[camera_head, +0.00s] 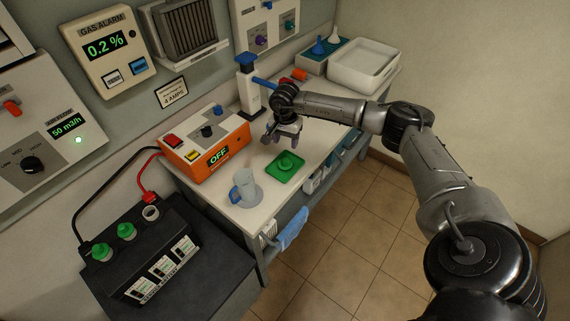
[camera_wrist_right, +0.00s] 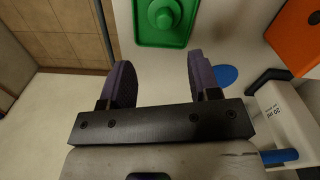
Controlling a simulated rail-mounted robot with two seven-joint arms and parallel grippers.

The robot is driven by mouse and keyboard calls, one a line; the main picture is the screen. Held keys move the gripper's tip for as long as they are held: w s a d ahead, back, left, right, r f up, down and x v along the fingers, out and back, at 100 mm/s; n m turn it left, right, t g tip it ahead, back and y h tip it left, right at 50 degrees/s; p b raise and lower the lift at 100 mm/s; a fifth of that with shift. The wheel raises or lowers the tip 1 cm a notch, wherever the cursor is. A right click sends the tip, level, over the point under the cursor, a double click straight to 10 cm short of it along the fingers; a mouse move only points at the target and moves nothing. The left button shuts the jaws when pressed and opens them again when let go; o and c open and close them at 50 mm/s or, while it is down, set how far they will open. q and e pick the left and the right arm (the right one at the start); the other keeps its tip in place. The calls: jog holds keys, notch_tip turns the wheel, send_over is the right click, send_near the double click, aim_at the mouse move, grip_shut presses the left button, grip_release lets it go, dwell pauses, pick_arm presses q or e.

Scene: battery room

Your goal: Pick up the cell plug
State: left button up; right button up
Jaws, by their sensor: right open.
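A green cell plug (camera_head: 286,163) sits on a small green tray (camera_head: 273,174) on the white bench. In the right wrist view the plug (camera_wrist_right: 163,14) and tray (camera_wrist_right: 180,40) are at the top edge, partly cut off, beyond my fingertips. My right gripper (camera_head: 283,134) is open and empty, above the bench behind the tray; its fingers (camera_wrist_right: 160,72) are apart with only bench between them. Two more green plugs (camera_head: 126,231) are in the black battery (camera_head: 150,258) at the lower left, beside one open cell neck (camera_head: 151,213). My left gripper is not in view.
A clear jug (camera_head: 246,190) with a blue handle stands left of the tray. An orange box (camera_head: 207,146) reading OFF is behind it. A white dispenser (camera_head: 250,90) with a blue top stands near my right gripper. A white tub (camera_head: 363,66) is at the back right.

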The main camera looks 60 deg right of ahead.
send_over(285, 159)
jog(key=f, duration=0.5)
jog(key=shift+s+a+f, duration=0.2)
jog(key=shift+s+f, duration=0.05)
jog(key=shift+f, duration=0.15)
jog(key=shift+w+d+f, duration=0.1)
jog(key=shift+f, duration=1.2)
jog(key=shift+w+f, duration=0.1)
jog(key=shift+f, duration=1.2)
jog(key=shift+c, duration=0.3)
jog(key=c, duration=0.9)
